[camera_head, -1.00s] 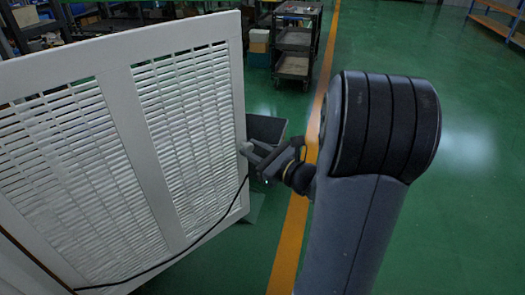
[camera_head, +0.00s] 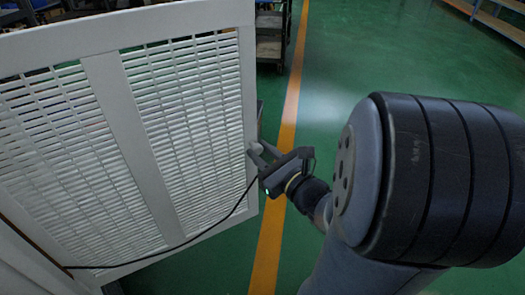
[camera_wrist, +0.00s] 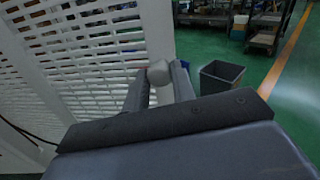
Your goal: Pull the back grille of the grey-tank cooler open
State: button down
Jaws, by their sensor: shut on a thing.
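The white slatted back grille (camera_head: 185,120) fills the left of the head view and stands swung out from the pale cooler body (camera_head: 30,265) at the lower left. My gripper (camera_head: 259,152) is at the grille's right edge, shut on a small pale round knob. In the wrist view the knob (camera_wrist: 159,72) sits between the two fingers, beside the grille (camera_wrist: 90,65). The grey tank is not visible.
A dark cable (camera_head: 225,215) runs across the lower part of the grille. A dark bin (camera_wrist: 221,76) stands on the floor beyond the gripper. Carts and shelves are farther back. The green floor (camera_head: 370,60) to the right is clear.

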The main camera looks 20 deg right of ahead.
jog(key=c, duration=1.2)
grip_release()
jog(key=shift+p+v, duration=0.65)
jog(key=shift+v, duration=4.75)
jog(key=shift+a, duration=0.1)
jog(key=shift+b+x, duration=0.6)
jog(key=shift+x, duration=4.4)
